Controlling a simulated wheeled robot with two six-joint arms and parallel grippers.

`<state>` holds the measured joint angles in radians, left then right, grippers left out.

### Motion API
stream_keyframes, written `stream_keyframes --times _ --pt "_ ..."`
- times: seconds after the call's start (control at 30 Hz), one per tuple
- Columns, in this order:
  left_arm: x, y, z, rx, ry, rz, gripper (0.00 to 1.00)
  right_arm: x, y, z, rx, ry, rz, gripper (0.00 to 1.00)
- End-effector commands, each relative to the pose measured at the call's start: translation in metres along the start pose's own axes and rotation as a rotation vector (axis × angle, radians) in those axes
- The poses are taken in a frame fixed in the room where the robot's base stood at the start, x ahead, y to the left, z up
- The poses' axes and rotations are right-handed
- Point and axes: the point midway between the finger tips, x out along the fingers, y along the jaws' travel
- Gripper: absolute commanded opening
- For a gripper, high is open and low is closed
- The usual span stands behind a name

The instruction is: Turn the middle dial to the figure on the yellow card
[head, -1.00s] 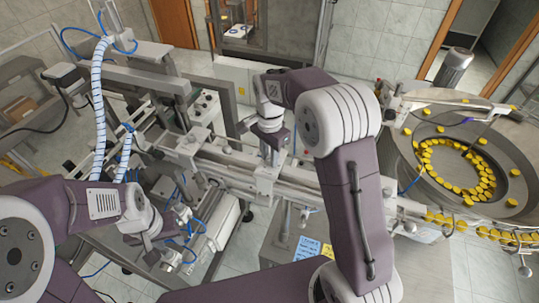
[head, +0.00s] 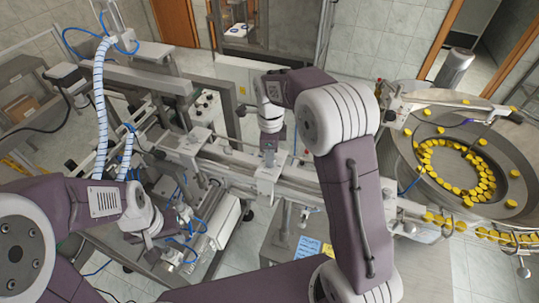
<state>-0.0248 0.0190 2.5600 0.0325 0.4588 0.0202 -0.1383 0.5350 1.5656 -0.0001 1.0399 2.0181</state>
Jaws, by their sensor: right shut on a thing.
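My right gripper (head: 269,156) points down at the middle bracket (head: 268,180) on the conveyor rail. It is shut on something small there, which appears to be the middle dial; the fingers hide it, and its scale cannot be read. A yellow card (head: 327,250) lies on the grey cabinet top beside a blue note; my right arm partly covers it, and its figure is too small to read. My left gripper (head: 176,247) hangs at the lower left, away from the rail, and its jaws are not clear.
A round feeder bowl (head: 411,187) with many yellow caps stands at the right. A chute (head: 470,232) carries caps from it. A machine frame with blue hoses and a ribbed white hose (head: 97,100) stands at the left. A control box (head: 207,110) is behind the rail.

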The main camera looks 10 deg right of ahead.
Motion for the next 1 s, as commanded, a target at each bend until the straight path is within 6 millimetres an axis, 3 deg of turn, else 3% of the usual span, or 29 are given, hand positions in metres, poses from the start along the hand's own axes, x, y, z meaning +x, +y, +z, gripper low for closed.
stream_keyframes --times 0.8,0.83,0.87,0.9,1.0 --pt "-0.0011 0.0000 -0.0001 0.000 0.000 0.000 0.36 -0.0014 -0.0015 -0.0006 0.106 0.000 -0.004 0.00" --pt "-0.0011 0.0000 -0.0001 0.000 0.000 0.000 0.36 -0.0014 -0.0015 -0.0006 0.106 0.000 -0.004 0.34" --pt "-0.0010 0.0000 -0.0001 0.000 0.000 0.000 0.36 -0.0013 -0.0014 -0.0006 0.106 0.000 -0.004 0.42" --pt "-0.0010 0.0000 -0.0001 0.000 0.000 0.000 0.36 -0.0011 -0.0012 -0.0005 0.105 0.000 -0.003 0.48" --pt "-0.0010 0.0000 -0.0001 0.000 0.000 0.000 0.36 -0.0007 -0.0008 -0.0004 0.105 0.000 -0.002 0.48"
